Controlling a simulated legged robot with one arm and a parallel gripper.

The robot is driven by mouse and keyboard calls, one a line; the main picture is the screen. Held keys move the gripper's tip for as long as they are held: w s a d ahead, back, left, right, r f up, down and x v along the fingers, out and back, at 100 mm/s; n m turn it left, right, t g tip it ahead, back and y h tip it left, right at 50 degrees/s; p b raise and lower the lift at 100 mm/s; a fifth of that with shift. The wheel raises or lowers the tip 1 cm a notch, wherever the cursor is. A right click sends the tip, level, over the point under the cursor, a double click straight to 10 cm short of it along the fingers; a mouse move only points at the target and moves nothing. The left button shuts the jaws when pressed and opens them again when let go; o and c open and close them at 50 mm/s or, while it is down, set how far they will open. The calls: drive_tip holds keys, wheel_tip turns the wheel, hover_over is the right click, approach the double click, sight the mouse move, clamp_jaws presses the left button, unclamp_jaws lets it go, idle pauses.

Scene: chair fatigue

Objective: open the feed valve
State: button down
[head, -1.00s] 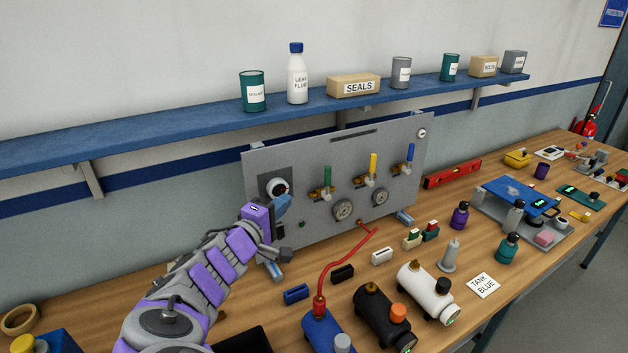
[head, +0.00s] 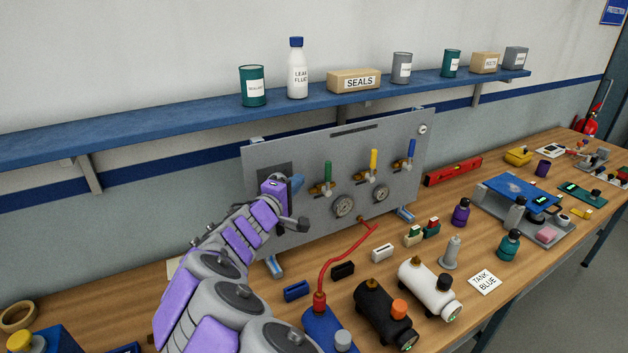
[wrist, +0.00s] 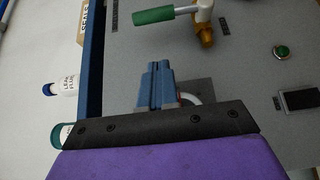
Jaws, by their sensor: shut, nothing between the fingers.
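A grey upright panel (head: 300,150) carries three lever valves: green (head: 327,172), yellow (head: 373,160) and blue (head: 411,149), all with levers upright. I cannot tell from labels which is the feed valve. My gripper (head: 296,182) is shut and empty, in front of the panel's left part, left of the green valve. It covers most of a dark square plate with a round white part. In the wrist view, the blue fingertips (wrist: 158,82) point at the panel beside the green lever (wrist: 165,15) and its brass body (wrist: 205,33). A white curved edge (wrist: 190,98) shows behind the fingers.
Two gauges (head: 344,206) sit below the levers. A green button (wrist: 282,52) is on the panel. A red hose (head: 335,262) runs from the panel to a blue tank (head: 325,328). A shelf (head: 200,122) hangs above.

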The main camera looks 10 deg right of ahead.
sight(328, 178)
drive_tip(key=shift+w+d+b, duration=0.2)
drive_tip(key=shift+w+d, duration=0.15)
drive_tip(key=shift+d, duration=0.55)
drive_tip(key=shift+w+d+b, duration=0.25)
drive_tip(key=shift+w+d, duration=0.05)
drive_tip(key=shift+d, duration=0.55)
drive_tip(key=shift+w+d+b, duration=0.2)
drive_tip(key=shift+w+d, duration=0.15)
drive_tip(key=shift+d, duration=0.55)
drive_tip(key=shift+r, duration=0.15)
